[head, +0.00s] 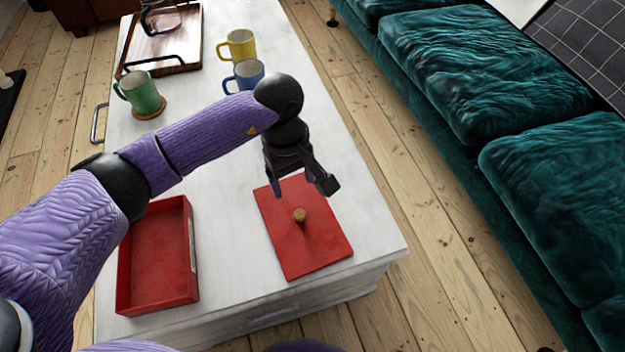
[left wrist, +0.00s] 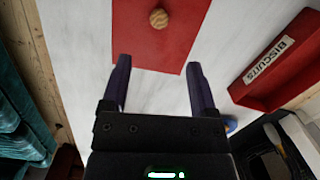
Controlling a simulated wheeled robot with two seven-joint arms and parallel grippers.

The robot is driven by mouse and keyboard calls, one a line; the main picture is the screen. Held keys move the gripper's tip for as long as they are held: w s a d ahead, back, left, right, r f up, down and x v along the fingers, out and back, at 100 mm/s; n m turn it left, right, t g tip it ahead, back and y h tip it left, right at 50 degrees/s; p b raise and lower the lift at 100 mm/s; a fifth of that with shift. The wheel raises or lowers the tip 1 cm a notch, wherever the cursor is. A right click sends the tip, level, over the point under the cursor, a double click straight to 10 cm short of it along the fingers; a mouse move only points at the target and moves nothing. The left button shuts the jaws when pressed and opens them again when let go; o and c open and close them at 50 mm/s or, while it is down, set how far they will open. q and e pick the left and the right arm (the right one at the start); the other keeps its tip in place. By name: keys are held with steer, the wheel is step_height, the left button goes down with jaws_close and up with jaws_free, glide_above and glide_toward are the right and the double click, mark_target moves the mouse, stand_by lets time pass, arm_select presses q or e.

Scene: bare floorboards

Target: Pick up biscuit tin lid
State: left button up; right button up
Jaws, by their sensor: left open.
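The biscuit tin lid (head: 315,245) is a flat red rectangle with a round wooden knob (head: 300,215), lying on the white table. The lid also shows at the top of the left wrist view (left wrist: 135,40), with its knob (left wrist: 158,18) there. The open red biscuit tin (head: 157,265) stands to the left of the lid; its "BISCUITS" label shows in the left wrist view (left wrist: 268,60). My left gripper (head: 305,188) is open and empty above the far end of the lid, its fingers apart from the knob. My right gripper is not in view.
A green mug (head: 140,93) on a round coaster, a blue mug (head: 248,74) and a yellow mug (head: 240,44) stand farther back. A wooden tray (head: 185,58) lies at the far end. A teal sofa (head: 480,80) is on the right.

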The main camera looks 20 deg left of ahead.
mark_target(300, 214)
arm_select(q)
steer(key=f+b, duration=0.2)
steer(key=f, duration=0.1)
steer(key=f+b, duration=0.2)
steer(key=f, duration=0.1)
steer(key=s+d+f+b, duration=0.1)
steer(key=f+b, duration=0.1)
steer(key=f, duration=0.1)
steer(key=shift+f, duration=0.6)
steer(key=shift+r, duration=0.25)
steer(key=shift+c, duration=0.2)
jaws_close()
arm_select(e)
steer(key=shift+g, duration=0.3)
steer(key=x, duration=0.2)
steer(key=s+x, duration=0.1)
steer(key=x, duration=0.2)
